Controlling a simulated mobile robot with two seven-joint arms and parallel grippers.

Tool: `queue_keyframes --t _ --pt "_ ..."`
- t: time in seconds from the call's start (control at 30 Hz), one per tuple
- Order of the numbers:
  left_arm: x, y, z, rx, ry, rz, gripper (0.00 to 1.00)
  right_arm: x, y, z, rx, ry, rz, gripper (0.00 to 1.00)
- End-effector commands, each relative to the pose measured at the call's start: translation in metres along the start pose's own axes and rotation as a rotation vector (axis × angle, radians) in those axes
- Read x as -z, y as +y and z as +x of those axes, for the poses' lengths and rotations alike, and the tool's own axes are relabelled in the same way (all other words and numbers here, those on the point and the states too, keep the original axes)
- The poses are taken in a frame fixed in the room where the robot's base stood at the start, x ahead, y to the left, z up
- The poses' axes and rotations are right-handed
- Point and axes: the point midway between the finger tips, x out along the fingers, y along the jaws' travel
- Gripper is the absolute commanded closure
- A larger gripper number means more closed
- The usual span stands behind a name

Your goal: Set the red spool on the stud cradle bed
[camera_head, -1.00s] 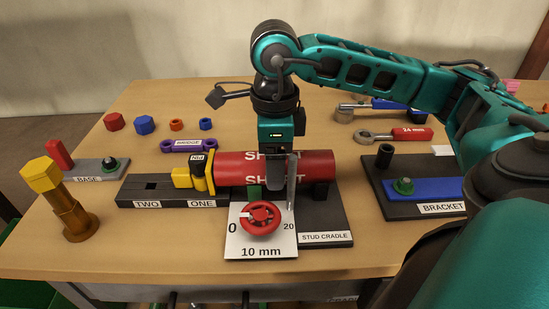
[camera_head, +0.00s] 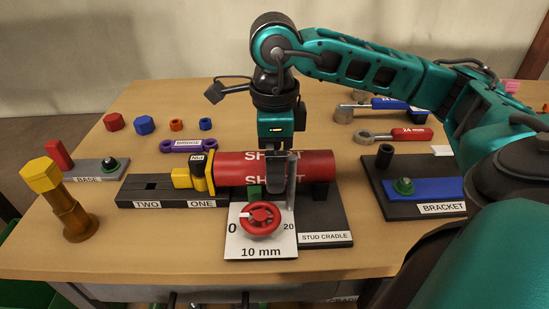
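The red spool (camera_head: 233,168) is a thick cylinder with partly covered white lettering, lying level above the stud cradle (camera_head: 325,230). A green block (camera_head: 254,192) and a black block (camera_head: 320,190) show at its lower edge; whether it touches them is unclear. Its left end is close beside a yellow and black piece. My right gripper (camera_head: 282,185) points down over the middle of the spool and covers part of the lettering. Its far side is hidden, so I cannot tell whether its fingers are closed on the spool. My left gripper is not in view.
A red handwheel (camera_head: 260,218) on a 10 mm scale plate (camera_head: 261,246) stands in front. The TWO/ONE block (camera_head: 160,192) is left, the bracket board (camera_head: 400,208) right. A yellow bolt-like post (camera_head: 67,210) stands front left. Wrenches (camera_head: 395,134) lie back right.

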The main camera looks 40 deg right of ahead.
Motion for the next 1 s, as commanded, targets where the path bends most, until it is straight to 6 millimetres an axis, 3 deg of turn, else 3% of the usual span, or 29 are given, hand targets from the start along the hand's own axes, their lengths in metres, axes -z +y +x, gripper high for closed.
queue_keyframes --t 1.0 --pt "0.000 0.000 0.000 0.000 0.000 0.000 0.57 -0.001 -0.001 -0.052 0.003 -0.003 0.001 0.01"
